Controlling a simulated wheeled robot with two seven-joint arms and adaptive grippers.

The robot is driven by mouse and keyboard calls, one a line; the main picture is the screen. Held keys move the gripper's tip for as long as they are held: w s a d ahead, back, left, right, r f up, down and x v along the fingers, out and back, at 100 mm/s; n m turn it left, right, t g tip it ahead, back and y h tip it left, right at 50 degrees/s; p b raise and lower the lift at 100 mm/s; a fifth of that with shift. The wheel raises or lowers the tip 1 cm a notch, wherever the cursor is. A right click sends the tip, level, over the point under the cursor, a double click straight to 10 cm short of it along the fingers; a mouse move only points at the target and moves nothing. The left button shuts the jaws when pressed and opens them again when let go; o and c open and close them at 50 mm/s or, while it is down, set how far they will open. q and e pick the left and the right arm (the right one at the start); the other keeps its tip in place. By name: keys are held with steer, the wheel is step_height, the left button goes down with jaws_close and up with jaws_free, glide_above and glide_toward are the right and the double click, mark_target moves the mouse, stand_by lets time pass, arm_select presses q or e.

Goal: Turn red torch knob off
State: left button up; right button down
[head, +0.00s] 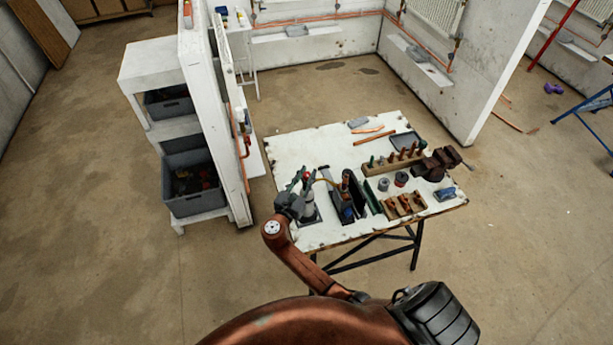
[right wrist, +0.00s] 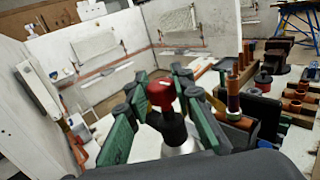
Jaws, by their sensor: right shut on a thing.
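The red torch knob (right wrist: 161,92) tops a black neck on the torch, whose pale cylinder (head: 308,201) stands upright at the left end of the white worktable (head: 292,152). My right gripper (head: 305,179) reaches it from the front left of the table. In the right wrist view its green-padded fingers (right wrist: 164,85) stand on both sides of the knob and are shut on it. The knob's sides are partly hidden by the fingers. In the head view the knob is a small red spot between the fingers. My left gripper is not in view.
Beside the torch stands an open tool carrier (head: 340,197). A wooden rack of copper fittings (head: 393,162), a fitting block (head: 403,205) and a dark vise (head: 437,164) are farther right. A white partition (head: 213,110) with shelves rises at left. Floor right of the table is clear.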

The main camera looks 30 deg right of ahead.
steer(key=shift+m+g+h, duration=0.4)
steer(key=shift+m+g, duration=0.1)
steer(key=shift+g, duration=0.2)
steer(key=c, duration=1.6)
jaws_free()
steer(key=shift+a, duration=0.1)
steer(key=v, duration=1.1)
steer(key=shift+s+a, duration=0.25)
steer(key=shift+a, duration=0.1)
